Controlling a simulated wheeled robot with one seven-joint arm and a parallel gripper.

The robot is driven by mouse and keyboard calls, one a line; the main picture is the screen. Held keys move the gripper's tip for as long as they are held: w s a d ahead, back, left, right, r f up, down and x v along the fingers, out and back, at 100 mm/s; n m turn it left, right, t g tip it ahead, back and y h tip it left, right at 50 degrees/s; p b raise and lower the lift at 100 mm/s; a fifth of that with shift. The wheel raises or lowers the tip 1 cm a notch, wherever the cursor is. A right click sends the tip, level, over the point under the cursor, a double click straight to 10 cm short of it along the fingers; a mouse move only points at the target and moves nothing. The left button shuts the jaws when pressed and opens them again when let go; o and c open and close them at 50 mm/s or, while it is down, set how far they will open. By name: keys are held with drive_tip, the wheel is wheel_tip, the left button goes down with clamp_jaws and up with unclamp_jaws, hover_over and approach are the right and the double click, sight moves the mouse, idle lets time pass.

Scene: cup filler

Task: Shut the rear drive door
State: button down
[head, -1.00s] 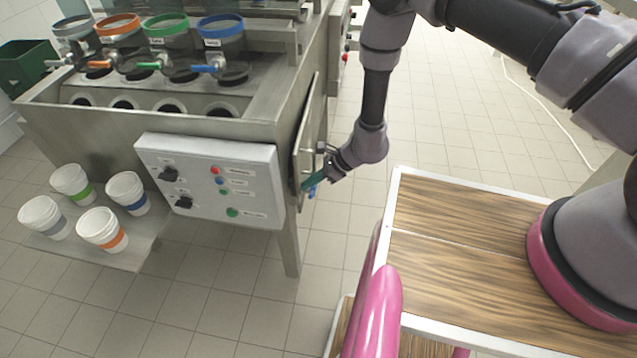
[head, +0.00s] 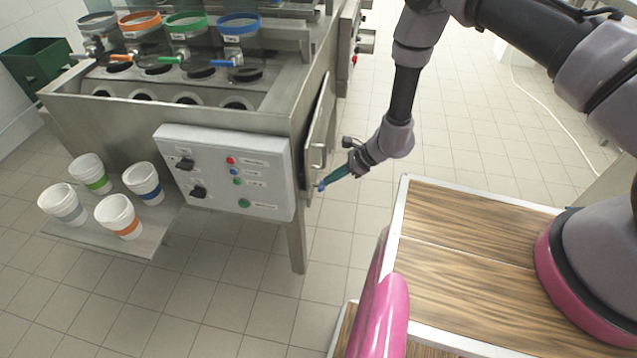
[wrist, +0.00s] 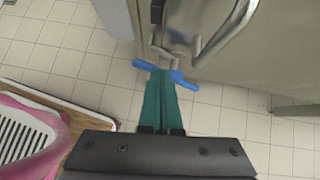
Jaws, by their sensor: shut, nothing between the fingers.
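The rear drive door (head: 321,110) is a grey metal panel on the right side of the filler, seen nearly edge-on in the head view. It looks close to the filler's side, but I cannot tell whether a gap remains. Its bar handle (head: 317,156) also shows at the top of the wrist view (wrist: 226,34). My gripper (head: 325,184) has its teal fingers together and empty, pointing toward the door's lower part below the handle. A blue lever-like part (wrist: 183,80) crosses at the fingertips; I cannot tell whether they touch it.
A control box (head: 225,170) sits on the filler's front. White cups (head: 118,216) with coloured bands stand on a low shelf at left. My wood-topped base is at right. Tiled floor (head: 465,125) behind the arm is clear.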

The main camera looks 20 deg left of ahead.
drive_tip(key=v, duration=0.8)
drive_tip(key=shift+d, duration=0.4)
drive_tip(key=c, duration=1.2)
unclamp_jaws()
drive_tip(key=shift+d+r, duration=0.15)
drive_tip(key=shift+d, duration=0.05)
drive_tip(key=o, duration=0.4)
drive_tip(key=shift+f, duration=0.25)
drive_tip(key=shift+c, duration=0.2)
wheel_tip(320, 180, down, 13)
drive_tip(key=w+n+t+y, duration=0.2)
drive_tip(key=n+t+y, duration=0.3)
drive_tip(key=n+y, duration=0.1)
drive_tip(key=x, duration=0.7)
drive_tip(key=r+x, duration=0.1)
drive_tip(key=x, duration=0.3)
drive_tip(key=shift+a, duration=0.1)
clamp_jaws()
